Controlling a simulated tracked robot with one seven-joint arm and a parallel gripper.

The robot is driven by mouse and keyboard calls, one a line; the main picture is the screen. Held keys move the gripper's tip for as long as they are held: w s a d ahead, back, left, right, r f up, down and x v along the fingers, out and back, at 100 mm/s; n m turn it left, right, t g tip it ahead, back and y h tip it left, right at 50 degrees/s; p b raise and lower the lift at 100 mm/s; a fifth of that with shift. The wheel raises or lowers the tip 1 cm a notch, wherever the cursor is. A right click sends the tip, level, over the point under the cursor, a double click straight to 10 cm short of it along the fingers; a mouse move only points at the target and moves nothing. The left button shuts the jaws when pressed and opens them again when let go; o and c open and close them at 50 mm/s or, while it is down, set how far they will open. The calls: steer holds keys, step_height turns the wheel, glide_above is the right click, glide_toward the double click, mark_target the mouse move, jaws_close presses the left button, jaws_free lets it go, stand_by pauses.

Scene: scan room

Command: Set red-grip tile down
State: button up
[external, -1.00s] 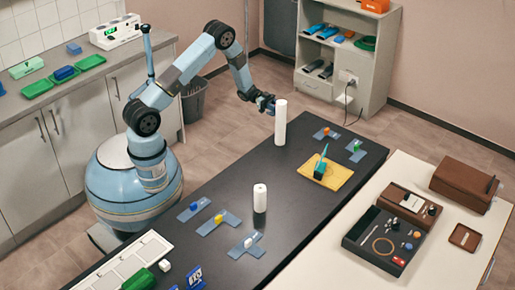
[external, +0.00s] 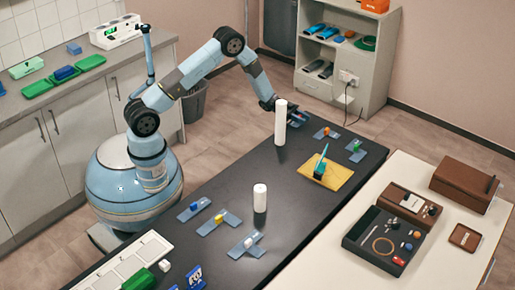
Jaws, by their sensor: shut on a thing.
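My gripper (external: 289,108) is low at the far end of the dark table, just behind and to the right of the tall white cylinder. It is shut on a small blue-grey tile (external: 300,117), taken as the red-grip tile; the fingers largely hide its grip. The tile is at or just above the table top; I cannot tell whether it touches. A similar tile with an orange grip (external: 327,132) lies just right of it, and one with a green grip (external: 356,147) lies further right.
The tall white cylinder (external: 280,124) stands close to my gripper. A shorter white cylinder (external: 260,198) stands mid-table. A yellow tray (external: 340,180) holds a teal tool. Tiles with blue (external: 193,209), yellow (external: 220,220) and white (external: 246,245) grips lie nearer. The centre strip of table is bare.

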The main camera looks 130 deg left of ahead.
mark_target(307, 128)
steer(key=w, duration=0.3)
steer(key=shift+w+f, duration=0.2)
steer(key=shift+w, duration=0.05)
steer(key=shift+s+f, duration=0.1)
steer(key=shift+f, duration=0.2)
steer(key=shift+f, duration=0.1)
steer(key=o, duration=1.1)
steer(key=shift+f, duration=0.1)
steer(key=shift+c, duration=0.2)
steer(key=shift+s, duration=0.15)
steer(key=s, duration=1.3)
steer(key=shift+s+r, duration=0.3)
steer(key=shift+r, duration=0.05)
